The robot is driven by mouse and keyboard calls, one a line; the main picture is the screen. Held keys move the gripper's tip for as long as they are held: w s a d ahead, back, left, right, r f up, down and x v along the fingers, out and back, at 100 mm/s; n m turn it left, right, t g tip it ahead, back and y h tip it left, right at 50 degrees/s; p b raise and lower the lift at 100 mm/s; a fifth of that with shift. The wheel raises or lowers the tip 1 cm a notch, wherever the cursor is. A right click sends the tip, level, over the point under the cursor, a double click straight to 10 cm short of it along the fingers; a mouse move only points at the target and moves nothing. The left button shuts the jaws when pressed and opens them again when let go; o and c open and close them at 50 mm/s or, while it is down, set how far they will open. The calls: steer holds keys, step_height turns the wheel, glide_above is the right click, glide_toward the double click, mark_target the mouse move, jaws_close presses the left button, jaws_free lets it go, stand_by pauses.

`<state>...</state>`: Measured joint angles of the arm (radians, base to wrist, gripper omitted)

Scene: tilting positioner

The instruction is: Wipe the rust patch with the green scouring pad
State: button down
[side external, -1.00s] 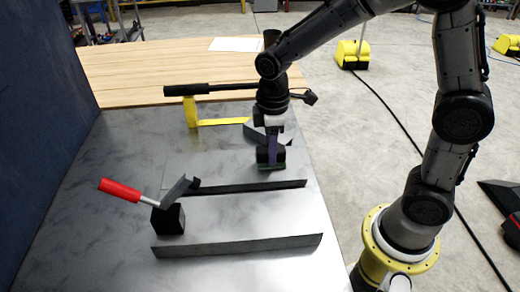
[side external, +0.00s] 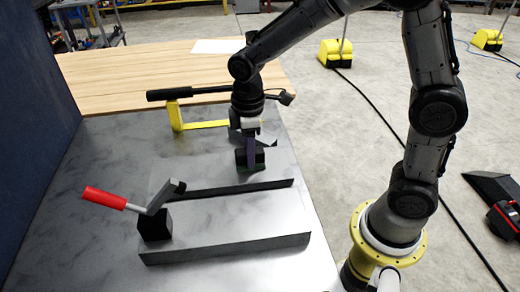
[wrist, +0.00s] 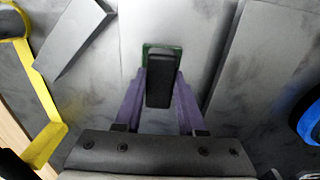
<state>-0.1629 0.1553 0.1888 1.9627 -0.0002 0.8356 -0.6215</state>
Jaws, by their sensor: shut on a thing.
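My gripper (side external: 250,150) points down over the grey metal plate (side external: 215,232). Its purple fingers are shut on the black block-shaped grip of the scouring pad (side external: 250,169). In the wrist view the black grip (wrist: 158,80) stands between the fingers, with the green pad edge (wrist: 149,49) showing around its far end. The pad is at or very near the plate surface; I cannot tell if it presses on it. I cannot make out a rust patch. The plate has dark smudges, and the area under the pad is hidden.
Two dark raised strips, a nearer one (side external: 225,250) and a farther one (side external: 240,188), cross the plate. A red-handled clamp (side external: 104,197) stands left. A yellow bracket (side external: 205,125) with a black bar is behind the gripper. A blue wall (side external: 35,120) bounds the left.

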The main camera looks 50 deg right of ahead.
steer(key=shift+w+a, duration=2.1)
steer(key=shift+s+d, duration=3.75)
steer(key=shift+d, duration=0.05)
steer(key=shift+s+d+r, duration=0.1)
steer(key=shift+r, duration=0.05)
step_height(320, 180, up, 8)
